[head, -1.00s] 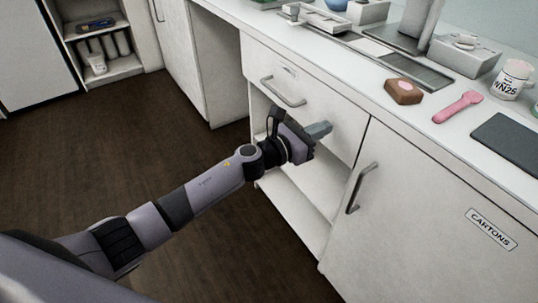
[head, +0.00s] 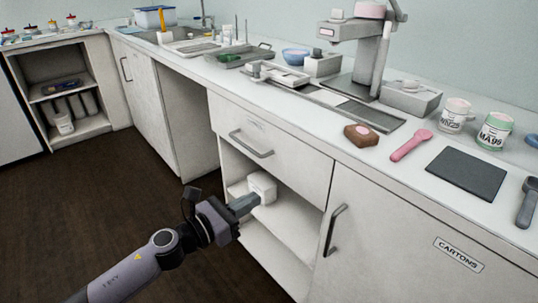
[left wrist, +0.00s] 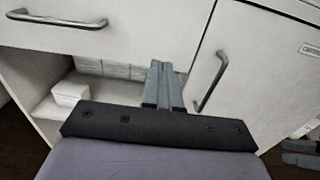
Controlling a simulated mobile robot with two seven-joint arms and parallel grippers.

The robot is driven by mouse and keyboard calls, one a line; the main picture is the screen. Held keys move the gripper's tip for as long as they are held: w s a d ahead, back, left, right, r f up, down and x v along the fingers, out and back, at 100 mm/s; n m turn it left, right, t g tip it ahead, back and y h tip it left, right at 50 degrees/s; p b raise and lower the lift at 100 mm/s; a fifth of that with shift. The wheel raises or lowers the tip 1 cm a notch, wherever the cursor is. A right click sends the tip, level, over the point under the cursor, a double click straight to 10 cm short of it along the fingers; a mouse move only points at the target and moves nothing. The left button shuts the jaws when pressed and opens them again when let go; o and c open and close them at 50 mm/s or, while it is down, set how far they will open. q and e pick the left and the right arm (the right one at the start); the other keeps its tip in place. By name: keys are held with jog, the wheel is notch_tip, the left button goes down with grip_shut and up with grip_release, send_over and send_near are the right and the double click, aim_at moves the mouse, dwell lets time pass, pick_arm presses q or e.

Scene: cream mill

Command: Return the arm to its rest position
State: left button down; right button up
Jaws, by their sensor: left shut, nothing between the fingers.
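My left gripper (head: 245,204) is shut and empty. It is in front of the open shelf of the white cabinet, apart from it as far as I can tell. In the left wrist view its two grey fingers (left wrist: 163,88) lie together, with nothing between them. My left arm comes in from the bottom left of the head view. Two grey bars (left wrist: 300,152) at the right edge of the left wrist view may be my right gripper's fingers, but I cannot be sure.
A white box (head: 262,187) stands on the open shelf, with more boxes (left wrist: 118,70) behind. A drawer handle (head: 251,144) and the CARTONS door handle (head: 334,230) stick out nearby. The counter (head: 310,127) carries several items. The dark floor (head: 100,190) at left is clear.

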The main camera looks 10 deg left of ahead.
pick_arm(q)
jog(key=s+a+f+m+g+y, duration=0.25)
jog(key=s+f+m+y, duration=0.25)
jog(key=s+f+m, duration=0.65)
jog(key=s+a+f+m+g+y, duration=0.1)
jog(key=s+a+f+m+y, duration=0.4)
jog(key=s+m, duration=1.05)
notch_tip(320, 180, up, 10)
jog(key=w+m+p, duration=0.2)
jog(key=m+p, duration=0.1)
jog(key=p, duration=1)
jog(key=shift+w+a+p, duration=0.15)
jog(key=shift+a+p, duration=0.05)
jog(key=shift+p, duration=0.1)
jog(key=shift+r, duration=0.15)
